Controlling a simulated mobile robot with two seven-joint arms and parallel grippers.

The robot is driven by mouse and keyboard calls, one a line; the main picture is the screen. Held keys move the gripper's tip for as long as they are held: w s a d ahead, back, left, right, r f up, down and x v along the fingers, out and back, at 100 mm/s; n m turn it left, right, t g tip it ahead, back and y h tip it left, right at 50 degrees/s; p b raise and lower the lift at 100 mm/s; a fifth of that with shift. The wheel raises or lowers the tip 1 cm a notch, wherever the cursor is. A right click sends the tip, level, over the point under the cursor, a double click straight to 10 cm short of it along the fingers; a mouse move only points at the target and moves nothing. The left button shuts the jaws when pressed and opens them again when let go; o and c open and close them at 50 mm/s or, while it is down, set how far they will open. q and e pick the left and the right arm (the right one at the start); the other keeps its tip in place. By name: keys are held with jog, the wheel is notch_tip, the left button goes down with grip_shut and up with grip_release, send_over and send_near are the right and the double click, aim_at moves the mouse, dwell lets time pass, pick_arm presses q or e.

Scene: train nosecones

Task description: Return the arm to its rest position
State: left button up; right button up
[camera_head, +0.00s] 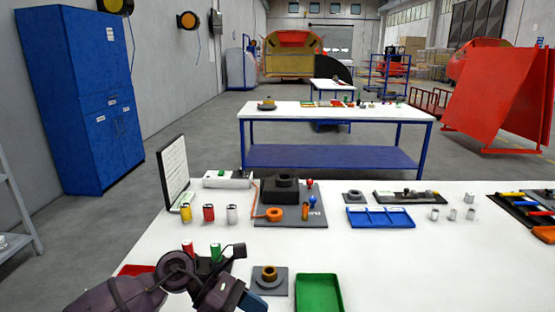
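My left arm (120,295), dark purple and black, reaches in from the lower left over the near edge of the white table. Its wrist end (222,292) is beside a grey square plate with a brass-coloured ring (269,273). I cannot make out the fingertips, so whether my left gripper is open or holds something is unclear. My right arm and gripper are out of view.
Near the arm are red and green cylinders (215,252) and a green tray (318,293). Farther back on the white table (420,275) stand a black block (279,190), a blue tray (380,217) and several small cylinders. The table's right front is clear.

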pick_arm(q)
jog(key=s+a+f+m+t+y, duration=0.1)
jog(key=a+f+m+t, duration=0.25)
jog(key=m+t, duration=0.6)
jog(key=a+f+m+t+y, duration=0.15)
jog(key=a+m+t, duration=0.35)
jog(key=m, duration=0.9)
jog(key=s+a+f+m+t+y, duration=0.1)
jog(key=a+f+m+t, duration=0.25)
jog(key=m+t, duration=0.6)
jog(key=s+a+f+n+g+y, duration=0.9)
jog(key=s+a+f+n, duration=0.2)
jog(key=s+f+n, duration=0.2)
notch_tip(320, 180, down, 2)
jog(key=shift+s+f+n+g, duration=0.15)
jog(key=shift+s+n+g, duration=0.2)
jog(key=shift+s, duration=0.85)
